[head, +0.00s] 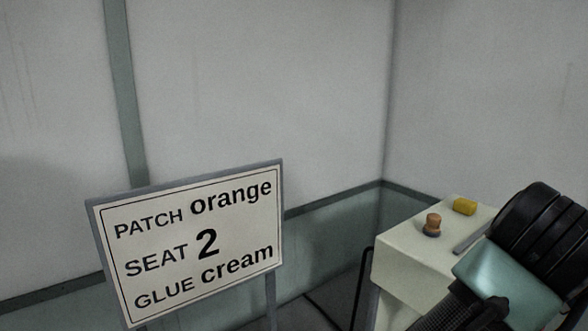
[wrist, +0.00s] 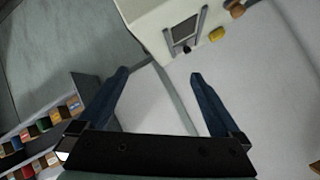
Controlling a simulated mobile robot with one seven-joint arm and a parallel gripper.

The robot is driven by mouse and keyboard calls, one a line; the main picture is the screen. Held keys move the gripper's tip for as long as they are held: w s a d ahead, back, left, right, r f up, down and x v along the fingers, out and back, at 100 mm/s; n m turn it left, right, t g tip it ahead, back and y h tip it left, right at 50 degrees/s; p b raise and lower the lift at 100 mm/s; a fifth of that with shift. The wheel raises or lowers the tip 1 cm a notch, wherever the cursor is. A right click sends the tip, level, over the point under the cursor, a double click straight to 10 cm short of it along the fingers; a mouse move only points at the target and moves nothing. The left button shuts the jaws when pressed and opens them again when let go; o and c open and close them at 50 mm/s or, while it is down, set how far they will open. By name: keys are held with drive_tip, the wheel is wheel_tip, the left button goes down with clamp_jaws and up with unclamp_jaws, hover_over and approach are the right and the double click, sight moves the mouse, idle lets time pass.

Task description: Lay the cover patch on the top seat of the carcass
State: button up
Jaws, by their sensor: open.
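My gripper (wrist: 160,75) shows in the wrist view with its two dark blue fingers spread wide apart and nothing between them. I cannot make out the carcass or its top seat in either view. A dark rack (wrist: 92,88) at the left of the wrist view carries rows of small coloured pieces, too small to tell whether the orange cover patch is among them. The sign (head: 190,240) in the head view reads patch orange, seat 2, glue cream.
A cream bench (head: 405,238) stands at the right of the head view, with a cork-topped piece (head: 432,224) and a yellow block (head: 464,206) on it. My arm covers its right part. In the wrist view, a dark square panel (wrist: 185,30) lies on its top.

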drive_tip(key=a+r+n+t+h, duration=0.45)
drive_tip(key=r+t, duration=0.25)
drive_tip(key=r, duration=0.8)
drive_tip(key=s+a+r+n+t+y, duration=0.3)
drive_tip(key=a+n+t+y, duration=0.1)
drive_tip(key=a, duration=0.4)
drive_tip(key=s+a+r+n+t+y, duration=0.3)
drive_tip(key=a+n+t+y, duration=0.1)
drive_tip(key=a, duration=0.5)
drive_tip(key=s+a+r+n+t+y, duration=0.4)
drive_tip(key=a, duration=0.5)
drive_tip(key=shift+t, duration=0.3)
drive_tip(key=shift+n+y, duration=0.25)
